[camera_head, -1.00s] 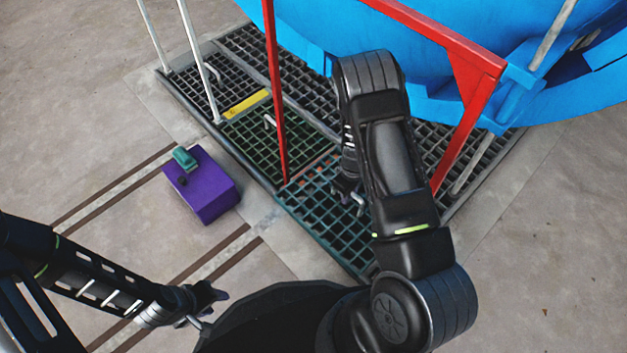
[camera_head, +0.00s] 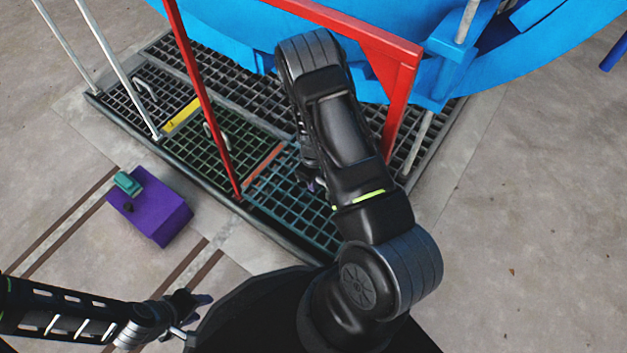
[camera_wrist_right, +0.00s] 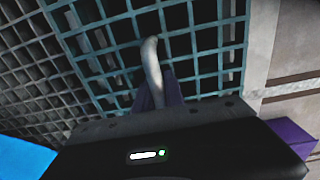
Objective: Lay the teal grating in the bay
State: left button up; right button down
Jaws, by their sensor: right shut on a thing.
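The teal grating (camera_head: 292,208) is at the front right of the floor bay, beside the green grating (camera_head: 222,150), with an orange strip (camera_head: 265,167) between them. A dark front rim (camera_head: 275,232) shows along its near edge. I cannot tell whether it lies flush or sits slightly raised. My right gripper (camera_head: 316,186) is over the grating, partly hidden by its arm. In the right wrist view it is shut on the grating's pale upright handle (camera_wrist_right: 152,68), with teal bars (camera_wrist_right: 205,62) around it. My left gripper (camera_head: 195,305) is at lower left, far from the grating; its jaw state is unclear.
A red frame (camera_head: 203,100) and white rails (camera_head: 118,70) stand around the gratings. The blue vessel (camera_head: 500,70) overhangs the back. A purple box (camera_head: 155,210) with a teal item on top (camera_head: 127,183) stands left on the concrete. The floor at right is clear.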

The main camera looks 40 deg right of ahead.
aim_at(314, 197)
jog(key=shift+f+b, duration=2.15)
jog(key=shift+f, duration=0.55)
jog(key=shift+f+b, duration=1.8)
jog(key=shift+f, duration=0.25)
jog(key=c, duration=1.4)
grip_release()
jog(key=shift+o, duration=0.4)
jog(key=shift+s, duration=0.1)
